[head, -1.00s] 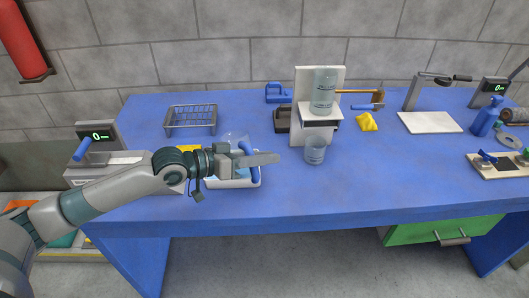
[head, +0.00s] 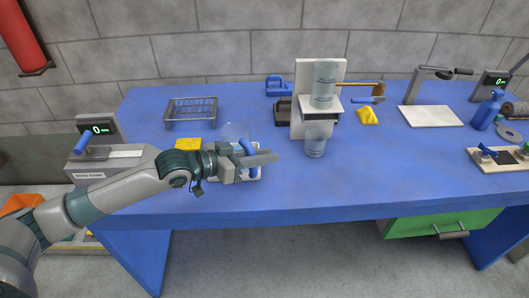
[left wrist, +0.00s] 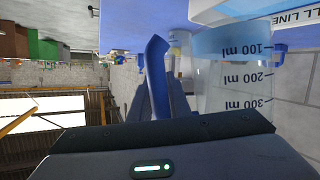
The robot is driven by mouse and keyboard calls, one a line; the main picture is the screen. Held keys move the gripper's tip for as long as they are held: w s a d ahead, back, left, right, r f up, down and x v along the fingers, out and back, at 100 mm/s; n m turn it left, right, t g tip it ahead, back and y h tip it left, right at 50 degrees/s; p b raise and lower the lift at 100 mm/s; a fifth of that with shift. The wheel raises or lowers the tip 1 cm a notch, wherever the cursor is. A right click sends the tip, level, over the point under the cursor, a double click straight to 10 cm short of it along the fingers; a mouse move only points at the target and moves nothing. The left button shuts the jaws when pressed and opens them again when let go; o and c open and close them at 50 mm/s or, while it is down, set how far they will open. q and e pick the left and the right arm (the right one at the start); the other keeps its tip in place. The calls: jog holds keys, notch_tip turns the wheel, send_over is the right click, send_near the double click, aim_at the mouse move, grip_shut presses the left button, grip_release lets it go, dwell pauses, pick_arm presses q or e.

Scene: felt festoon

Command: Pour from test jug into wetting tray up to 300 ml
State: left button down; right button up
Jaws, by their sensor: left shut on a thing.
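My left gripper (head: 262,159) is shut on the blue handle (head: 248,146) of the clear test jug (head: 235,131). In the head view the gripper hides most of the jug. The left wrist view, which is upside down, shows the jug (left wrist: 228,85) with 100, 200 and 300 ml marks and a blue tint near its base; I cannot tell the liquid level. The white wetting tray (head: 261,174) lies beneath the gripper, mostly hidden. Its wall with part of a fill line label shows close to the jug's base in the left wrist view (left wrist: 240,8). My right gripper is not in view.
A clear beaker (head: 316,143) stands right of the tray, before a white stand (head: 301,75) holding a clear cylinder (head: 324,84). A wire rack (head: 191,112) and yellow block (head: 188,144) are behind my arm. A scale (head: 96,130) stands at left. The front tabletop is clear.

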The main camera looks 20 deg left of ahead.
pick_arm(q)
jog(key=shift+f, duration=0.1)
dwell(0.3)
